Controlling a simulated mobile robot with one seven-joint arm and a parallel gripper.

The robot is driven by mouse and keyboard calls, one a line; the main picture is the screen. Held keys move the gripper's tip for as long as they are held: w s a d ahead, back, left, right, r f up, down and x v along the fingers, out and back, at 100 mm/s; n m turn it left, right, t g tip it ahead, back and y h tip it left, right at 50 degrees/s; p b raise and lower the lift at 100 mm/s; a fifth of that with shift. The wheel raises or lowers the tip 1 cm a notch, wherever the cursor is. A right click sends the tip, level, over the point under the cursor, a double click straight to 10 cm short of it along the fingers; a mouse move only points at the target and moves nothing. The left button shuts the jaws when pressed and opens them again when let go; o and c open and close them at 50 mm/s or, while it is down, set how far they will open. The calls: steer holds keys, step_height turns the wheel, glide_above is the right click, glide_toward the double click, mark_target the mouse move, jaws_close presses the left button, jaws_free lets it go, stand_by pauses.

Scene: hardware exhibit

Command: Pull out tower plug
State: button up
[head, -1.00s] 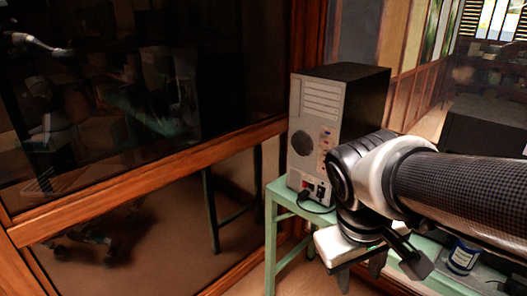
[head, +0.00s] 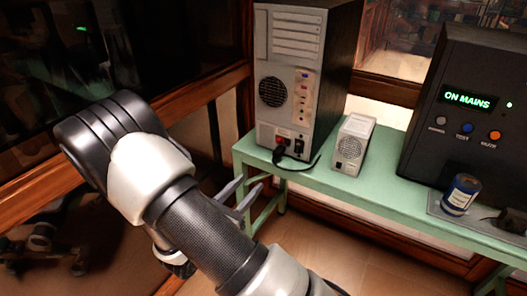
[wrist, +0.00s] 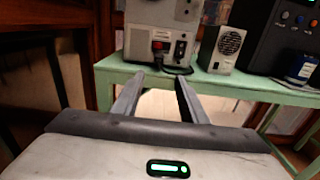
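The pale grey computer tower (head: 289,85) with black sides stands upright on a green bench (head: 365,188), its back panel facing me. A black plug (head: 279,153) with a cord sits low on that panel, just below a red part. The plug also shows in the wrist view (wrist: 158,47), above and beyond the fingers. My gripper (head: 250,187) is open and empty, in front of the bench and apart from the plug. In the wrist view its two fingers (wrist: 159,82) are well spread, pointing toward the bench edge under the tower.
A small white box with a fan grille (head: 353,145) stands right of the tower. Further right are a large black unit (head: 468,110) reading "ON MAINS" and a blue can (head: 460,194). A wood-framed glass panel (head: 205,88) is on the left. The floor before the bench looks clear.

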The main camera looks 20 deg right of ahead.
mark_target(276, 154)
steer(key=b+x, duration=0.2)
steer(key=x, duration=1.5)
steer(key=shift+w+f, duration=0.1)
steer(key=shift+w, duration=0.2)
